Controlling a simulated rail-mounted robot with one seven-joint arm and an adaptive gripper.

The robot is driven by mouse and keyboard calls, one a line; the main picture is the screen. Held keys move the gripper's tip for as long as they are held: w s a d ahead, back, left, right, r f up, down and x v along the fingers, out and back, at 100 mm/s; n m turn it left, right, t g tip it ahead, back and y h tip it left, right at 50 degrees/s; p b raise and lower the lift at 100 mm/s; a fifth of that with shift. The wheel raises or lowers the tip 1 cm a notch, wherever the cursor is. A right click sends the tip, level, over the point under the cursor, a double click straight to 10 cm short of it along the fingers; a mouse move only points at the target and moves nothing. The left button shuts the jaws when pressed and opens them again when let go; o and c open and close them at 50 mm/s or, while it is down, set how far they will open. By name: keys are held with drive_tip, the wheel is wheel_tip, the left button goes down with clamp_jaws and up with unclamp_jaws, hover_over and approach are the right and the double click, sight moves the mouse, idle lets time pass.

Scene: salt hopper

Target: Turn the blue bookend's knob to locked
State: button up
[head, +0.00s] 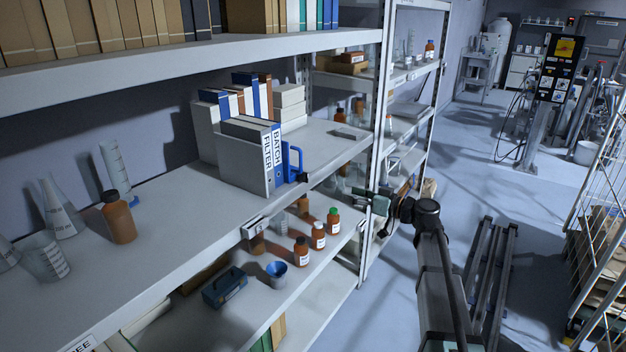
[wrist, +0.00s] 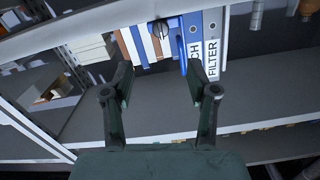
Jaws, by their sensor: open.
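The blue bookend (head: 290,160) stands on the middle shelf, against the right side of the binders. Its dark knob (head: 302,177) sticks out low near the shelf's front edge. In the wrist view the blue bookend (wrist: 181,47) and the round dark knob (wrist: 160,29) are at the top, beyond my fingertips. My gripper (wrist: 161,72) is open and empty, its two fingers spread wide. In the head view my gripper (head: 368,198) is in front of the shelves, right of the knob and apart from it. Which setting the knob points to is too small to read.
A shelf post (head: 376,140) rises close to my gripper. Brown bottles (head: 318,235), a blue cup (head: 276,274) and a blue toolbox (head: 225,286) are on the lower shelf. The aisle floor (head: 490,190) is partly clear.

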drive_tip(key=r+n, duration=0.1)
drive_tip(key=n, duration=0.1)
drive_tip(key=p, duration=0.5)
approach(306, 183)
drive_tip(key=shift+t, duration=0.3)
drive_tip(key=w+a, duration=0.1)
drive_tip(key=a, duration=0.1)
drive_tip(key=w+a+r, duration=0.1)
drive_tip(key=w+a, duration=0.1)
drive_tip(key=a, duration=0.1)
drive_tip(key=w+a+r, duration=0.1)
drive_tip(key=a, duration=0.1)
drive_tip(key=shift+w+a, duration=0.25)
drive_tip(key=shift+w, duration=0.1)
drive_tip(key=shift+w+a+f, duration=0.15)
drive_tip(key=shift+w+a, duration=0.1)
drive_tip(key=shift+a, duration=0.35)
clamp_jaws()
